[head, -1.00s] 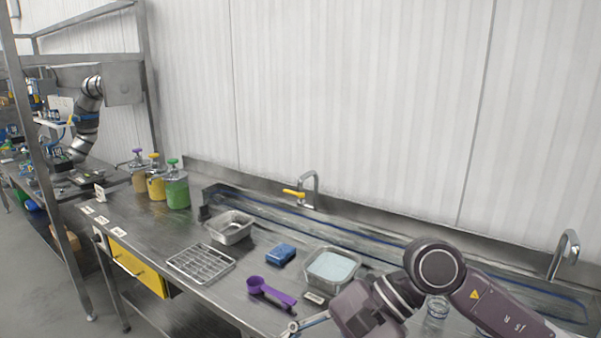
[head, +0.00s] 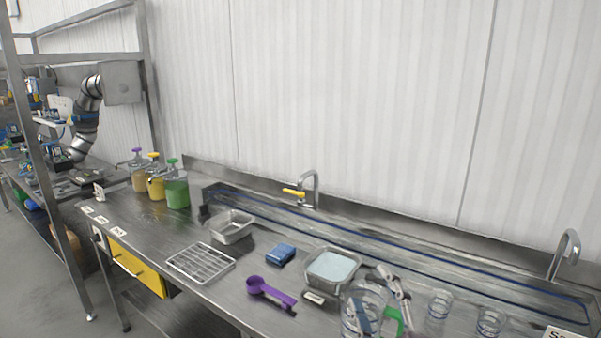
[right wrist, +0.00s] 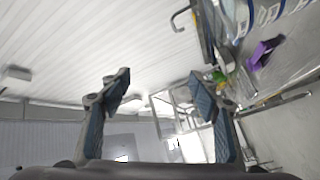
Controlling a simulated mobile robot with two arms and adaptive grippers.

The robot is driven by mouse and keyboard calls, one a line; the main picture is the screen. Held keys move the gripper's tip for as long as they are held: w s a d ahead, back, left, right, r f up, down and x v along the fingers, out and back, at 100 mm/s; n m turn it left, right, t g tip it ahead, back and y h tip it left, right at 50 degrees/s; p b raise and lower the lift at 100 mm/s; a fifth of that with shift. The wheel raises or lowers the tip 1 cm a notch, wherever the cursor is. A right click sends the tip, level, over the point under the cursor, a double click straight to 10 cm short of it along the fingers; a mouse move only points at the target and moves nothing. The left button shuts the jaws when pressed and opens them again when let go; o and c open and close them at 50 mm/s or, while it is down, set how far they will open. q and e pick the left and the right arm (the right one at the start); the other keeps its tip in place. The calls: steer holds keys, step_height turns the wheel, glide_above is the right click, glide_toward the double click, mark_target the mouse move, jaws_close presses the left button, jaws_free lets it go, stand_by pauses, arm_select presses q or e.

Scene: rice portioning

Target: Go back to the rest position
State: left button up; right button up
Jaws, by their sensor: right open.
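My right gripper (head: 381,303) shows in part at the bottom right of the head view, in front of or beside a large clear jar (head: 352,325). In the right wrist view my right gripper (right wrist: 160,77) is open, its two blue-padded fingers wide apart with nothing between them. A purple scoop (head: 270,291) lies on the steel counter (head: 215,295), apart from the gripper; it also shows in the right wrist view (right wrist: 262,52). A metal tub (head: 310,276) with pale contents stands right of the scoop. My left gripper is not in view.
A wire rack (head: 200,263), an empty metal tray (head: 231,228) and a blue sponge-like block (head: 280,254) are on the counter. Several lidded jars, one green (head: 177,191), stand at the back left. Clear glasses (head: 438,305) stand at right. A tap (head: 312,190) rises behind.

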steer(key=s+d+f+m+g+h, duration=0.1)
steer(key=s+d+f+m+g, duration=0.15)
steer(key=f, duration=0.35)
steer(key=s+d+f+m+g+h, duration=0.2)
steer(key=f+m, duration=0.1)
steer(key=f, duration=0.3)
steer(key=s+d+f+m+g, duration=0.3)
steer(key=s+f+m+g, duration=0.6)
steer(key=s+f, duration=1.3)
steer(key=s+f+n+g, duration=0.3)
steer(key=f, duration=2)
steer(key=s+d+f+g, duration=0.1)
steer(key=s+d+f, duration=0.1)
steer(key=s+f, duration=1.5)
steer(key=shift+s+d+b, duration=0.3)
steer(key=shift+d+b, duration=0.05)
